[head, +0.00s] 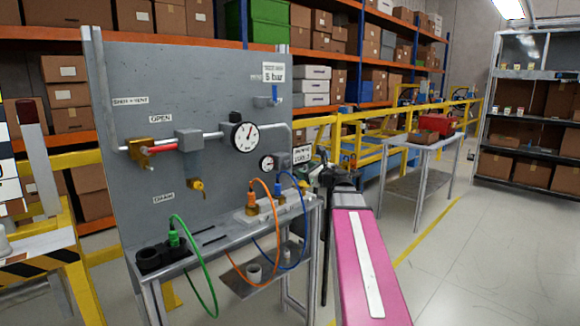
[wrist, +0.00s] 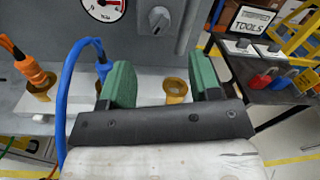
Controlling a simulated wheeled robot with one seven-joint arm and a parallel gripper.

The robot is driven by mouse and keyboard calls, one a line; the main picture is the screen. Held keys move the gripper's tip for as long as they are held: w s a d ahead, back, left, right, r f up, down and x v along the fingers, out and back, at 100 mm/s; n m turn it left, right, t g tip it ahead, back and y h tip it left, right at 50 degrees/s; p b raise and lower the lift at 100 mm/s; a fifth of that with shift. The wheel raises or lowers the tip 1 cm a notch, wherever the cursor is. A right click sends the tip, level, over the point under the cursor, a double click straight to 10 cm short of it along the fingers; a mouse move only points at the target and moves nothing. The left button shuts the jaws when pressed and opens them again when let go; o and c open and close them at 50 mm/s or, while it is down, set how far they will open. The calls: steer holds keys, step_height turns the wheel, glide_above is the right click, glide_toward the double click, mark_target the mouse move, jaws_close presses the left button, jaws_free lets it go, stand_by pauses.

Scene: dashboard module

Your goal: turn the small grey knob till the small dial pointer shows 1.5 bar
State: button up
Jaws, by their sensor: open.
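The small dial also shows in the head view (head: 267,163), below the large dial (head: 245,136), too small to read. My gripper (wrist: 161,80) has two green fingers spread apart with nothing gripped. The knob lies beyond the fingertips, apart from them. In the head view my gripper (head: 328,176) is right of the panel.
A brass socket (wrist: 176,90) on the ledge shows between the fingers. A blue hose (wrist: 72,80) curves close beside the left finger; an orange connector (wrist: 32,70) stands farther left. A dark table (wrist: 262,70) with padlocks and a TOOLS sign is at right.

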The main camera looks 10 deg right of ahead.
mark_target(289, 164)
steer(key=x, duration=0.9)
steer(key=shift+w+a, duration=0.1)
steer(key=shift+w, duration=0.15)
steer(key=c, duration=0.9)
